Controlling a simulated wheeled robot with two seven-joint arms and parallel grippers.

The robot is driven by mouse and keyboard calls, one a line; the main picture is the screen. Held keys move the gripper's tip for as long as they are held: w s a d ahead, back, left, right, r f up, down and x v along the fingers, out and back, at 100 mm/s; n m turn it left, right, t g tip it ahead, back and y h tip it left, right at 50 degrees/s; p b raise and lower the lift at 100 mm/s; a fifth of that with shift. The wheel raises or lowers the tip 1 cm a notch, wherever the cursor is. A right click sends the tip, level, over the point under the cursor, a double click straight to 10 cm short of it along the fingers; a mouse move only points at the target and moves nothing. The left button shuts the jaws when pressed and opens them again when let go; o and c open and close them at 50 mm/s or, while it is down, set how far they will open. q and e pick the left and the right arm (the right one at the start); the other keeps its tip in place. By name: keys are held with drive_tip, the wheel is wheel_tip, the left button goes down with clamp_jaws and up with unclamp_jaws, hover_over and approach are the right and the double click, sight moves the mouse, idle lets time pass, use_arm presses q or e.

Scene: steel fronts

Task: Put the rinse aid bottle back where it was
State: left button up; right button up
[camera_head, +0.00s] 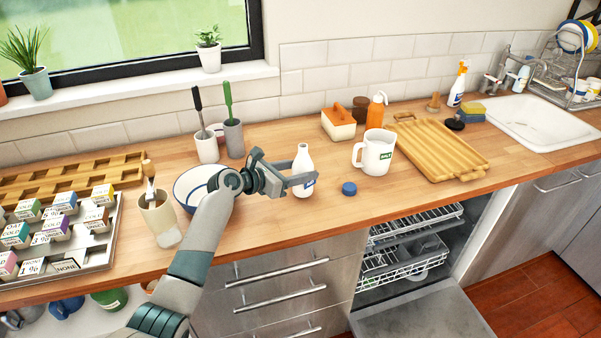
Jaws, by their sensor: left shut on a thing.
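A white bottle (303,161) with a narrow neck and a bluish label, which looks like the rinse aid bottle, stands upright at the worktop's middle. Its neck top shows no cap. My left gripper (300,182) is shut on the bottle's body from the left, and its fingers hide part of it. I cannot tell whether the bottle's base touches the worktop. A small blue cap (349,188) lies on the wood to the right of the bottle. My right gripper is not in view.
A blue-rimmed bowl (192,188) is left, partly behind my arm. The dishwasher door (420,315) hangs open below. Bare worktop (270,225) lies in front.

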use_arm(q)
drive_tip(key=shift+f, duration=0.6)
drive_tip(key=o, duration=1.2)
drive_tip(key=shift+f, duration=0.1)
drive_tip(key=shift+o, duration=0.2)
drive_tip(key=b+v, duration=0.1)
drive_tip(key=v, duration=1.1)
